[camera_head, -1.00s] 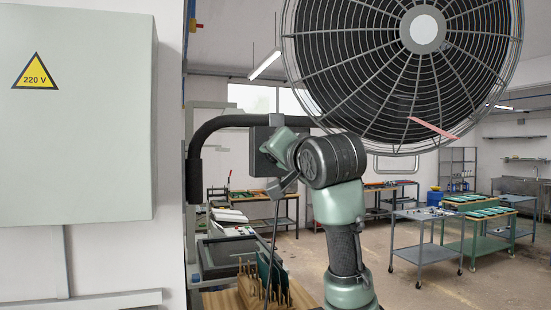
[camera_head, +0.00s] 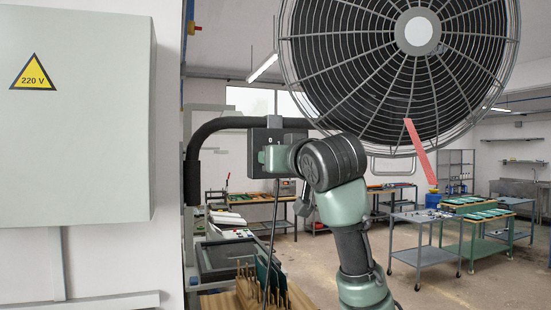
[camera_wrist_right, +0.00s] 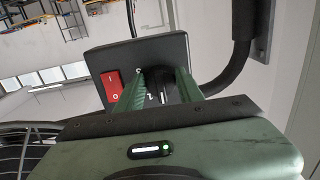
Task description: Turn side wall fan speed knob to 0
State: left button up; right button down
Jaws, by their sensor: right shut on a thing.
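The wall fan (camera_head: 400,70) is a large round caged fan with a grey hub at the top right of the head view. Its control box (camera_head: 266,137) is a dark plate on a black pipe arm. In the right wrist view the box (camera_wrist_right: 105,60) carries a red rocker switch (camera_wrist_right: 112,85) and a dark knob (camera_wrist_right: 157,76) with partly hidden markings around it. My right gripper (camera_wrist_right: 159,84) has its green fingers on either side of the knob and is shut on it. In the head view my right arm hides the knob. My left gripper is not in view.
A grey electrical cabinet (camera_head: 80,120) with a 220 V sign fills the left. The black pipe arm (camera_head: 225,123) runs from the wall to the box. A pink streamer (camera_head: 420,152) hangs from the fan's cage. Wooden racks (camera_head: 240,297) stand below; workbenches stand farther back.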

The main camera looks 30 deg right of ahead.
jog(key=shift+w+f, duration=0.1)
jog(key=shift+f, duration=0.05)
dwell(0.3)
jog(key=c, duration=0.9)
grip_release()
jog(key=shift+c, duration=0.2)
jog(key=b+v, duration=0.3)
jog(key=v, duration=0.5)
jog(key=shift+b, duration=0.4)
jog(key=shift+d, duration=0.1)
